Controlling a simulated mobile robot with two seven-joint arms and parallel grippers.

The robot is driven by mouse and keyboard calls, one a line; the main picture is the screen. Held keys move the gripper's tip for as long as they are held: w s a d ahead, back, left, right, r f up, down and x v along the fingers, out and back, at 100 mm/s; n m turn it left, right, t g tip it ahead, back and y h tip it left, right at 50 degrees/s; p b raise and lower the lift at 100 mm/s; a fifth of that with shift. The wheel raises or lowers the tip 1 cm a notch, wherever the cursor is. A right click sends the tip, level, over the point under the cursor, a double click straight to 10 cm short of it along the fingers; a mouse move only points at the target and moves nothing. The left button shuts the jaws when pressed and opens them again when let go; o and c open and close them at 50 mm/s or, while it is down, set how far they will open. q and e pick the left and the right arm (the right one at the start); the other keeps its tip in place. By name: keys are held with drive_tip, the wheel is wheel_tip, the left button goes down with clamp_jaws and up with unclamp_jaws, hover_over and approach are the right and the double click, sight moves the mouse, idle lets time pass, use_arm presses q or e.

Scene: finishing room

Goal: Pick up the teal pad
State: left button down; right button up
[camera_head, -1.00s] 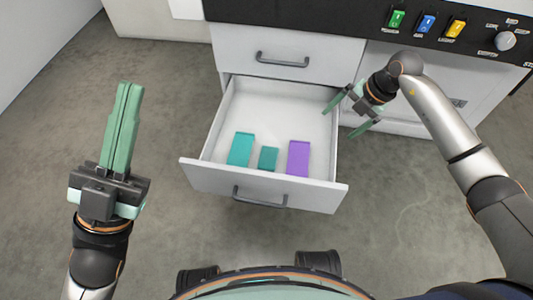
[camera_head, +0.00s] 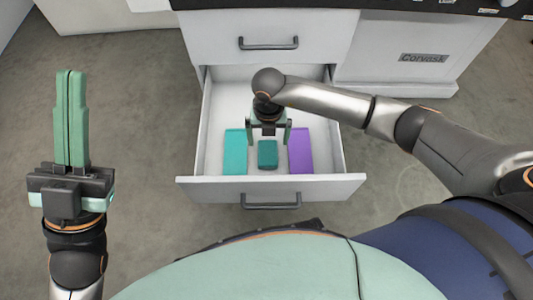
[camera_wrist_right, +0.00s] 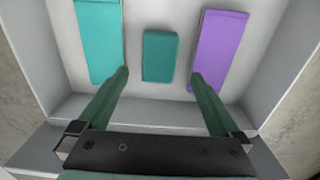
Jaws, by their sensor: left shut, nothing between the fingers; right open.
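A small dark teal pad (camera_head: 267,156) lies in the open drawer (camera_head: 335,186), between a longer, lighter teal block (camera_head: 235,153) and a purple block (camera_head: 301,153). My right gripper (camera_head: 268,138) is open above the drawer, pointing down. In the right wrist view the small pad (camera_wrist_right: 160,56) shows beyond and between the fingertips, with nothing held. The left fingertip there overlaps the edge of the lighter teal block (camera_wrist_right: 99,40), and the right one overlaps the purple block (camera_wrist_right: 220,45). Whether they touch cannot be told. My left gripper (camera_head: 70,75) is shut and empty, left of the drawer.
The drawer's side walls and front panel enclose the three items. A closed drawer with a dark handle (camera_head: 268,44) is above it. The cabinet (camera_head: 410,55) continues at right. The floor (camera_head: 150,120) between my left gripper and the drawer is clear.

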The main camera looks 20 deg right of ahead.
sight(268, 152)
wheel_tip(268, 152, down, 2)
drive_tip(key=shift+f+b, duration=0.25)
drive_tip(key=shift+b, duration=0.05)
wheel_tip(268, 152, down, 5)
drive_tip(key=b, duration=0.2)
drive_tip(key=shift+a+b, duration=0.1)
drive_tip(key=shift+b, duration=0.2)
drive_tip(key=shift+c, duration=0.2)
drive_tip(key=c, duration=1.2)
